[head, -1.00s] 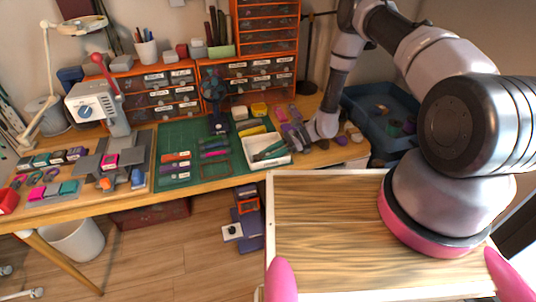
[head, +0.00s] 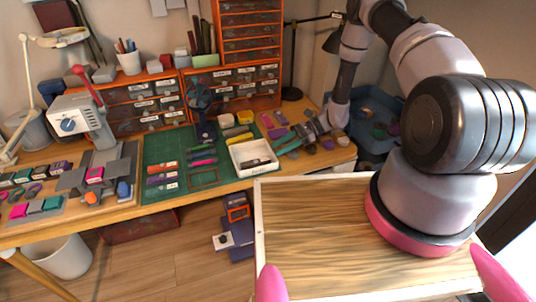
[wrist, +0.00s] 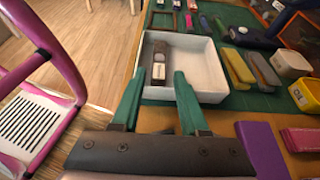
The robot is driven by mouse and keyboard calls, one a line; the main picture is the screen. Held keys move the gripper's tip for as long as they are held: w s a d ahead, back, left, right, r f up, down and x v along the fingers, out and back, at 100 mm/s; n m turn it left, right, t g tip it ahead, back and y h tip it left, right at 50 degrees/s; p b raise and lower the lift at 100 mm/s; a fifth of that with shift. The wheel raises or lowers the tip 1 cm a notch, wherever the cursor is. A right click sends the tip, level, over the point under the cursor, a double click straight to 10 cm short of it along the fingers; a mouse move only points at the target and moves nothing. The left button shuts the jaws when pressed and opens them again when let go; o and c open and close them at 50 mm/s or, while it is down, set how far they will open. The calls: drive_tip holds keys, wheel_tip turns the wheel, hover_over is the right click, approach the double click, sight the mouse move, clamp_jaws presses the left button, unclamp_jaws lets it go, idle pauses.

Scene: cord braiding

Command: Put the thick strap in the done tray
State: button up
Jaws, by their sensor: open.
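The done tray, a shallow white box (head: 242,154), stands on the workbench by the green mat. It also shows in the wrist view (wrist: 203,62). A dark strap with a pale label (wrist: 159,65) lies flat inside it, along its left side in the wrist view. In the head view this strap (head: 258,163) is a small dark shape in the tray. My gripper (head: 281,147) is just right of the tray in the head view. In the wrist view its teal fingers (wrist: 159,76) are apart and empty, at the tray's near side. Nothing is between them.
Green cutting mat (head: 160,150) with several coloured straps lies left of the tray. Yellow and grey bars (wrist: 238,68), a yellow cup (wrist: 304,94) and purple and pink pieces (wrist: 262,150) lie to the right in the wrist view. Orange drawer units (head: 150,108) stand behind.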

drive_tip(key=shift+v, duration=0.9)
drive_tip(key=shift+r, duration=0.15)
drive_tip(key=s+d+r+n+t+h, duration=0.1)
drive_tip(key=d+r+n+h, duration=0.2)
drive_tip(key=r, duration=1.3)
drive_tip(key=d+r+n+t+h, duration=0.1)
drive_tip(key=d+r+n+h, duration=0.25)
drive_tip(key=r, duration=1.25)
drive_tip(key=s+d+r+n+t+h, duration=0.2)
drive_tip(key=s+d+r+t, duration=0.1)
drive_tip(key=s+r, duration=0.6)
drive_tip(key=s+d+r+n+t+h, duration=0.2)
drive_tip(key=s+r+t, duration=0.4)
drive_tip(key=s+r, duration=0.4)
drive_tip(key=shift+d, duration=0.9)
drive_tip(key=shift+r+h, duration=0.1)
drive_tip(key=shift+h, duration=0.15)
